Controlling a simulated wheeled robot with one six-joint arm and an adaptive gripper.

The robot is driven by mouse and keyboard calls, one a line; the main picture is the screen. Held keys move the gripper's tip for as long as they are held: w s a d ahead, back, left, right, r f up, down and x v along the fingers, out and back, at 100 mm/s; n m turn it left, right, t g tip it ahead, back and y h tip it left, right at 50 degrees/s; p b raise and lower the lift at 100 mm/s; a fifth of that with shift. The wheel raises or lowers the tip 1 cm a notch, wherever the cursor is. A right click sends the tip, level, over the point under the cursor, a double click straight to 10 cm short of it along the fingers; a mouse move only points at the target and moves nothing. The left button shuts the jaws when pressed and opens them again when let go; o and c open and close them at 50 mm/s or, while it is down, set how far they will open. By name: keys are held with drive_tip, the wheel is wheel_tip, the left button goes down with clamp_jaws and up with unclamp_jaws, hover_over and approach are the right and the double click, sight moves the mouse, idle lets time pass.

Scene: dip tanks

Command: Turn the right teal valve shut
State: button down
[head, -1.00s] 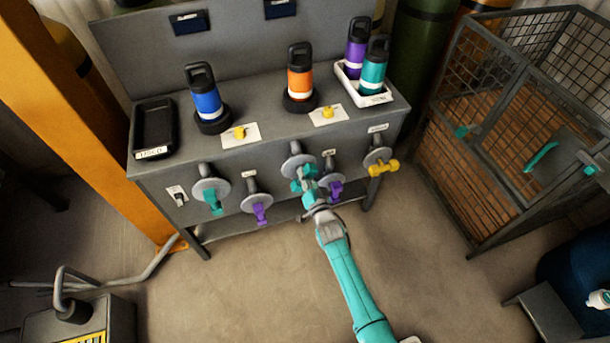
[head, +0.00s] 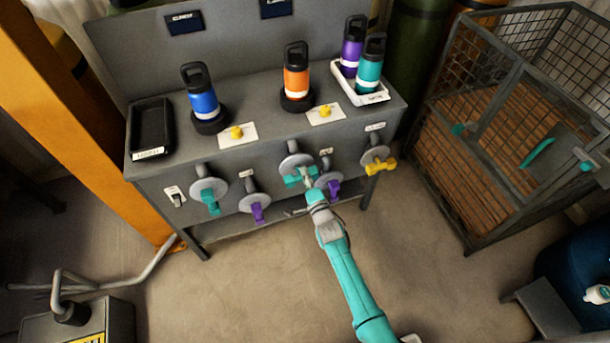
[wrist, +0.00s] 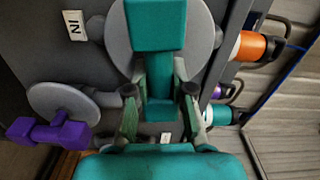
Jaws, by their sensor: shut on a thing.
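The right teal valve (head: 297,180) is on the front of the grey bench, with a round grey disc behind its handle. Its handle looks roughly crosswise in the head view. My gripper (head: 308,184) reaches it from below right. In the wrist view, the teal handle (wrist: 156,28) stands up the middle and its lower part lies between the fingers of my gripper (wrist: 159,105). The gripper is shut on it. The left teal valve (head: 208,200) sits further left, its handle hanging down.
Purple valves (head: 257,212) and (head: 334,188) flank the right teal valve closely. A yellow valve (head: 380,166) is at the right end. Blue (head: 204,101) and orange bottles (head: 296,80) stand on top.

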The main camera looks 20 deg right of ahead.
drive_tip(key=shift+d+m, duration=0.1)
drive_tip(key=shift+m, duration=0.5)
drive_tip(key=shift+f, duration=0.1)
drive_tip(key=c, duration=1)
unclamp_jaws()
drive_tip(key=s, duration=1.2)
